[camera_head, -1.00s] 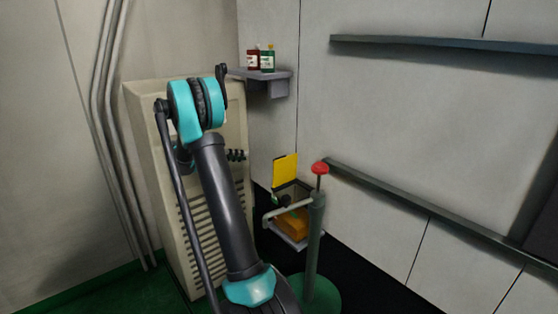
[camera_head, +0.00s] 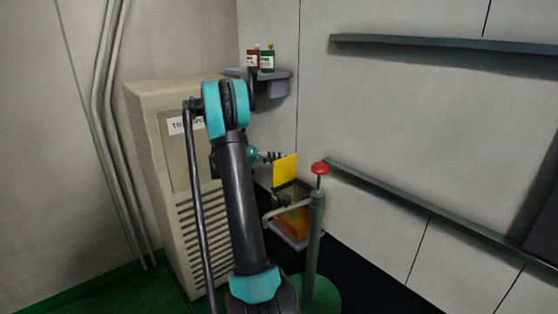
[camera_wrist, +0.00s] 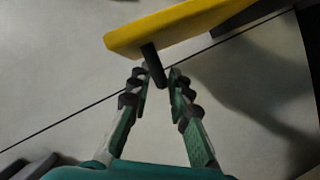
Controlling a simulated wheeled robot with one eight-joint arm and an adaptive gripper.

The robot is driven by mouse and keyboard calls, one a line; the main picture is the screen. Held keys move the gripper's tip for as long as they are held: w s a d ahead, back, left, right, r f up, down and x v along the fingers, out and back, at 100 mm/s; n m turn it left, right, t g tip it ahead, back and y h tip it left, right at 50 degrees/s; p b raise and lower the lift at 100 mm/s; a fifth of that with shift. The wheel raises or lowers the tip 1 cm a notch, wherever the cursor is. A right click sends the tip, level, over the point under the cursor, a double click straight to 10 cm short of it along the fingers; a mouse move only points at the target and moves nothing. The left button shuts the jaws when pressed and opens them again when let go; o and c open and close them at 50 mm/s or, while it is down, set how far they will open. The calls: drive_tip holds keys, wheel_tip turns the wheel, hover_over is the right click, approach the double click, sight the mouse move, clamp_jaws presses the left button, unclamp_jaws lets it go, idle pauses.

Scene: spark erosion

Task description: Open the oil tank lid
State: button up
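The yellow lid (camera_head: 285,171) stands upright above the oil tank (camera_head: 294,224), which has orange contents showing below it. In the wrist view the lid (camera_wrist: 175,27) crosses the top, with a short black handle (camera_wrist: 153,66) sticking out towards me. My gripper (camera_wrist: 157,74) is open, its two fingertips on either side of the handle's end with small gaps visible. In the head view my gripper (camera_head: 278,156) is at the lid's upper left edge, partly hidden behind my arm.
A green post with a red knob (camera_head: 319,168) stands just right of the tank, its side bar reaching in front of it. A beige cabinet (camera_head: 180,210) stands left. A shelf with bottles (camera_head: 261,73) is above. A wall rail (camera_head: 430,210) runs right.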

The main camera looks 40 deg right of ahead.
drive_tip(key=shift+s+d+f, duration=0.1)
drive_tip(key=shift+s+d, duration=0.05)
drive_tip(key=shift+d, duration=0.35)
clamp_jaws()
